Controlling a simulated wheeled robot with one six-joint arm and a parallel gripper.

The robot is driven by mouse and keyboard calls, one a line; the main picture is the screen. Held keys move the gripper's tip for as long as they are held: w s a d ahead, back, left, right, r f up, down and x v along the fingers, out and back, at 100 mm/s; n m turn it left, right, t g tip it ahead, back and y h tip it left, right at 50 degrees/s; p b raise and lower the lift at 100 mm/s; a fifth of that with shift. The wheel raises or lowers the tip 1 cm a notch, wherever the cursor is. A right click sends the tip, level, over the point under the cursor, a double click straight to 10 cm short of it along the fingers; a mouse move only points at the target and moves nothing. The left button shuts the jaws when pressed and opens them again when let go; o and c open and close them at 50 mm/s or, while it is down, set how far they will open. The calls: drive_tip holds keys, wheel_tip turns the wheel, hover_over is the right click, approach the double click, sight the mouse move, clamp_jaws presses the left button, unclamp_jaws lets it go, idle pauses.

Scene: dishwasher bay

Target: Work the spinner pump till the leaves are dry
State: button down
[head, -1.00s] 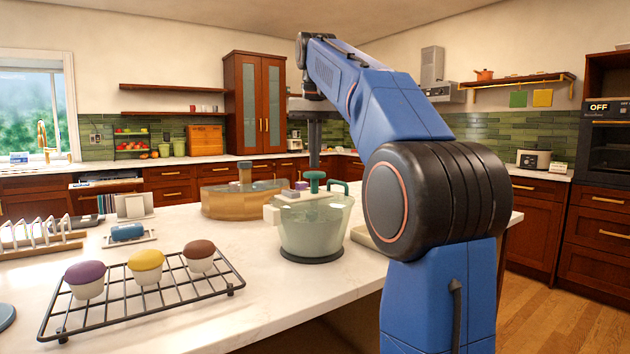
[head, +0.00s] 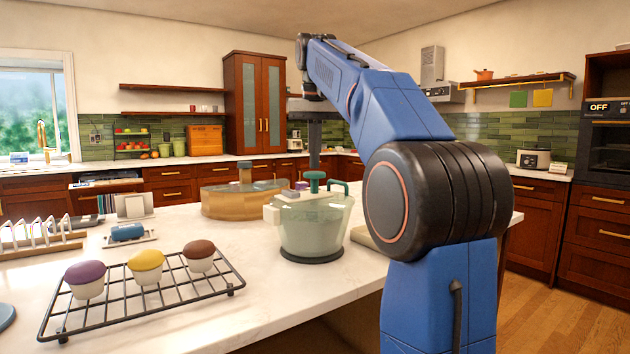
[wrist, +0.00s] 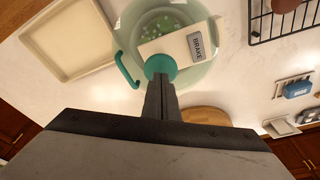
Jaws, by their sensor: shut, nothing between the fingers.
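The salad spinner (head: 312,230) is a pale green see-through bowl on a dark base on the white counter. Its lid (head: 305,198) carries a teal pump knob (head: 314,180) and a teal side handle (head: 338,188). In the wrist view the spinner (wrist: 205,70) shows small pale green bits inside, and the lid has a grey label reading BRAKE (wrist: 201,45). My gripper (wrist: 160,82) is shut and empty, its fingertips over the teal knob (wrist: 160,64). I cannot tell whether they touch it. Whether the leaves are dry is not visible.
A cooling rack (head: 137,300) with three coloured-top cups is at front left. A beige tray (wrist: 66,38) lies beside the spinner. A toast rack (head: 40,238) and a blue item on a stand (head: 127,233) are at left.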

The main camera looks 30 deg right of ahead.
sight(315, 173)
drive_tip(key=shift+f, duration=2)
drive_tip(key=shift+r, duration=2.1)
drive_tip(key=shift+f, duration=0.1)
idle(1.6)
idle(0.4)
drive_tip(key=shift+f, duration=2.05)
drive_tip(key=shift+r, duration=2.15)
